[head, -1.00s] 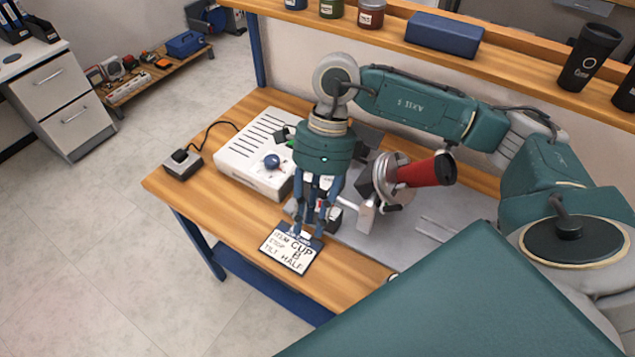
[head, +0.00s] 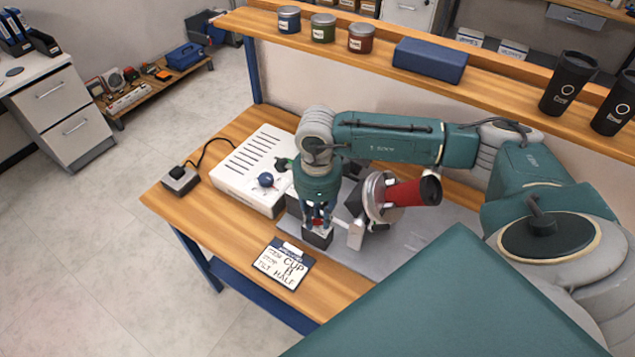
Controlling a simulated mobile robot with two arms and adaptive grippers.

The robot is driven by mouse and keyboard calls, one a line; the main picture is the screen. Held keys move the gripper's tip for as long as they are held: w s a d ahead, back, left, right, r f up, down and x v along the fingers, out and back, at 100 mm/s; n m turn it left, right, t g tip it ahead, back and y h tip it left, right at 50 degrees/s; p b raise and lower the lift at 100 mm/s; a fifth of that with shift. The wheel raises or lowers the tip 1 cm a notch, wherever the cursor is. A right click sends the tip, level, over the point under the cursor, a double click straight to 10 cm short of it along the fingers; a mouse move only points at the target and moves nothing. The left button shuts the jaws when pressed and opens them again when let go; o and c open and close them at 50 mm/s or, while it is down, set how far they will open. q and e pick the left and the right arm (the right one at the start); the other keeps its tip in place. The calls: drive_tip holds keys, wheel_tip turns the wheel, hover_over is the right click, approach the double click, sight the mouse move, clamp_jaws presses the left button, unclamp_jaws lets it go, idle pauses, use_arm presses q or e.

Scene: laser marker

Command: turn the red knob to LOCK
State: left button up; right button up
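My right gripper (head: 317,222) points down over a small dark block (head: 317,240) beside the marker's rotary holder. A bit of red, likely the red knob (head: 319,223), shows between its fingers on top of the block. The fingers hide most of it, so I cannot tell whether they touch it, nor which way it points. The LOCK marking cannot be read. A red cup (head: 405,193) sits tilted in the round metal holder (head: 374,196) just right of the gripper. My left gripper is out of view.
A white control box (head: 243,186) with a blue knob (head: 266,180) stands left of the gripper. A clipboard (head: 283,266) lies at the bench's front edge. A small grey switch box (head: 180,181) is at the left end. A shelf (head: 330,40) with jars and dark cups runs behind.

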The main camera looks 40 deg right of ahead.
drive_tip(key=shift+f, duration=0.25)
clamp_jaws()
drive_tip(key=shift+f+n+b, duration=0.15)
drive_tip(key=shift+n+b, duration=0.25)
drive_tip(key=shift+b, duration=0.25)
drive_tip(key=n+b, duration=0.7)
drive_tip(key=b, duration=0.2)
drive_tip(key=shift+d, duration=0.15)
drive_tip(key=shift+r+n+b, duration=0.2)
drive_tip(key=shift+n+b, duration=1.3)
drive_tip(key=shift+n, duration=0.2)
unclamp_jaws()
